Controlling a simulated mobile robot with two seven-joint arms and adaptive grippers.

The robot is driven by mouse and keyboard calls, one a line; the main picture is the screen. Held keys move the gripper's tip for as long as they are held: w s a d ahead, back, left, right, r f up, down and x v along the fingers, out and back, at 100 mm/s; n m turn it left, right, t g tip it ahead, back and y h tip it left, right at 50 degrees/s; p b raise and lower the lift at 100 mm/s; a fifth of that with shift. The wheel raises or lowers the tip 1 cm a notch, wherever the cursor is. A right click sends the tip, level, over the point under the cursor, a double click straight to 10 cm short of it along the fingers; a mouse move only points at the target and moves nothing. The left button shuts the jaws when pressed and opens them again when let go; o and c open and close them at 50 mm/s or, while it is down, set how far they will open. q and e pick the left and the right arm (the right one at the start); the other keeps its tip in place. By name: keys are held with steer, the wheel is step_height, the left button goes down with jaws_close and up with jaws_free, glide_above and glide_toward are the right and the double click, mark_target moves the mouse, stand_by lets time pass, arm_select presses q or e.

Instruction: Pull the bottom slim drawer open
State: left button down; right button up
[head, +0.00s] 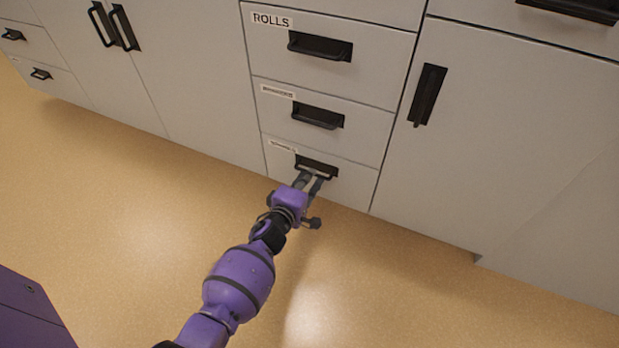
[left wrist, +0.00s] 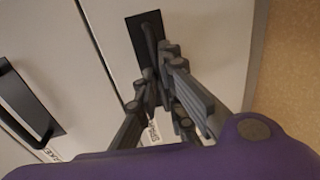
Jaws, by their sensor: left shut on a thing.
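The bottom slim drawer (head: 345,186) is the lowest of a stack of three, with a white label at its upper left too small to read. Its front looks flush with the cabinet. Its black handle (head: 318,164) is partly covered by my left gripper (head: 314,178). In the left wrist view the handle (left wrist: 146,28) runs between the fingers of my left gripper (left wrist: 160,75), which is shut on it. My right gripper is in neither view.
Above are the middle drawer (head: 370,137) and the drawer labelled ROLLS (head: 385,65), both shut. A cabinet door (head: 510,140) with a vertical handle is to the right. Double doors (head: 190,80) are to the left. The tan floor (head: 130,200) in front is clear.

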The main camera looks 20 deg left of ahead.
arm_select(q)
steer(key=f+p+v, duration=0.2)
steer(key=p+v, duration=0.2)
steer(key=v, duration=0.8)
steer(key=s+f+p+v, duration=0.1)
steer(key=f+p+v, duration=0.2)
steer(key=v, duration=1)
steer(key=f+p+v, duration=0.2)
steer(key=p+v, duration=0.3)
steer(key=v, duration=0.7)
steer(key=shift+s+f+p, duration=0.3)
steer(key=shift+s, duration=0.3)
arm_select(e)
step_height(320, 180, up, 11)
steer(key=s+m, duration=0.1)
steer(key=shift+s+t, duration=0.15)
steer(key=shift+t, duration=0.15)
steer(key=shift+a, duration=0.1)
arm_select(q)
steer(key=c, duration=1.9)
jaws_free()
steer(key=shift+o, duration=0.2)
steer(key=v, duration=1.2)
steer(key=shift+s, duration=0.2)
steer(key=shift+w, duration=0.1)
